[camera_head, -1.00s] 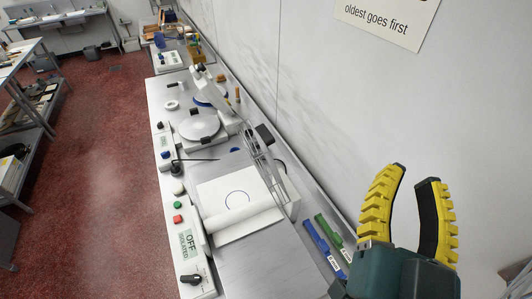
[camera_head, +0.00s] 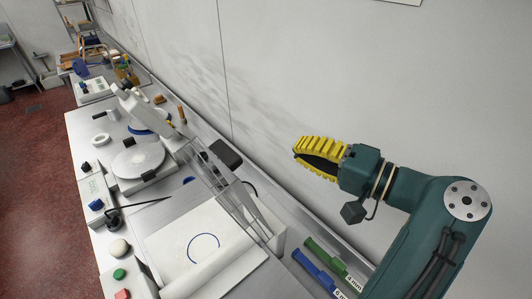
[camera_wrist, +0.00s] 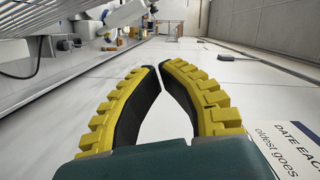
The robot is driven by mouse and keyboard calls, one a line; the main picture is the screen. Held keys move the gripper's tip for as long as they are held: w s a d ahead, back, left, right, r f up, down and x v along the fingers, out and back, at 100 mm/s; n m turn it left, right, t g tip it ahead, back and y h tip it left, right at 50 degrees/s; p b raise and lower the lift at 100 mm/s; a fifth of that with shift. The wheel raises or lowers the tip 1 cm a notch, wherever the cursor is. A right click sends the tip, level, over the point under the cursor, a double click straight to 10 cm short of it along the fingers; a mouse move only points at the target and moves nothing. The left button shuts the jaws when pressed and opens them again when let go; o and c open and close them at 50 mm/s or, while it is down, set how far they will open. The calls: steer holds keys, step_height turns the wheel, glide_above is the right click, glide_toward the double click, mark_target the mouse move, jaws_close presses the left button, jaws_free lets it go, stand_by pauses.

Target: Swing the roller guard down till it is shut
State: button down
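A dark box (camera_head: 225,153) with a cable sits near the wall. A round white scale plate (camera_head: 138,160) stands farther left. The wall is close behind my gripper.

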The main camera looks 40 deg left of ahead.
steer(key=s+a+f+p, duration=0.1)
steer(key=s+a+p, duration=0.2)
steer(key=a, duration=0.7)
steer(key=shift+s+a+f, duration=0.25)
steer(key=shift+s, duration=0.45)
